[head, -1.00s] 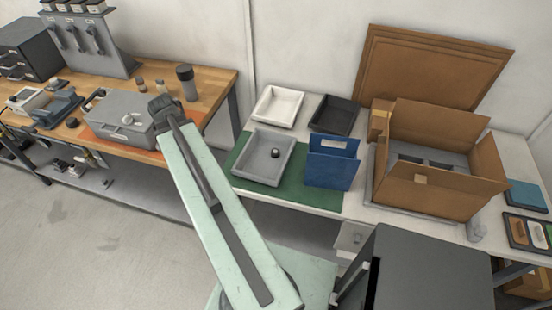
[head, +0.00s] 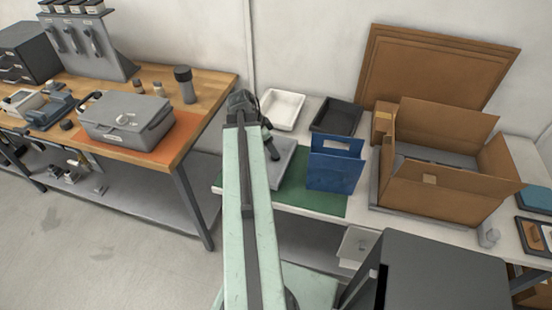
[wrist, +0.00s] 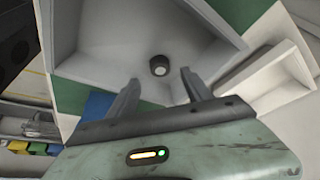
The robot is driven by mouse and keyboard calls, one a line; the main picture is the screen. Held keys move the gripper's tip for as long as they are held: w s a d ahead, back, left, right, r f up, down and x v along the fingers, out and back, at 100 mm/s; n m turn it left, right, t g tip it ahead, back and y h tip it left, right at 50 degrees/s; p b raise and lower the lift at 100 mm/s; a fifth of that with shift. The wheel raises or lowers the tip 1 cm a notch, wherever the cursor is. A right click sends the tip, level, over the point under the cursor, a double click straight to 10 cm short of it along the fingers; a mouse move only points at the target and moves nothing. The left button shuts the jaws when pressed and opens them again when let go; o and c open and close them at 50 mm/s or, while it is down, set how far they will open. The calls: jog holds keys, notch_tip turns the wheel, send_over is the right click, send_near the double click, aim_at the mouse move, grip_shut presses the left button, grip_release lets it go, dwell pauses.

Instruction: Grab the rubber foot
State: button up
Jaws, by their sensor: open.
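The rubber foot (wrist: 158,65) is a small dark round piece with a paler top, lying in a grey tray (wrist: 100,25) in the wrist view. In the head view I cannot make it out behind my arm and gripper; part of the grey tray (head: 284,165) shows there. My gripper (wrist: 158,80) is open, with its two fingertips apart and the foot appearing between and just beyond them. Nothing is held. In the head view my gripper (head: 272,152) points down over the tray.
A blue holder (head: 335,165) stands just right of the tray on a green mat (head: 310,202). A white tray (head: 283,108) and a black tray (head: 336,117) sit behind. An open cardboard box (head: 440,190) is further right. A wooden bench (head: 205,90) is at left.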

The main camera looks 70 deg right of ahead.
jog(key=b+x, duration=0.3)
jog(key=x, duration=0.1)
jog(key=shift+w+f+b, duration=0.1)
jog(key=shift+f+b, duration=0.25)
jog(key=shift+f, duration=0.1)
jog(key=shift+r, duration=0.15)
jog(key=shift+c, duration=0.6)
grip_shut()
notch_tip(320, 180, up, 10)
jog(key=p, duration=1)
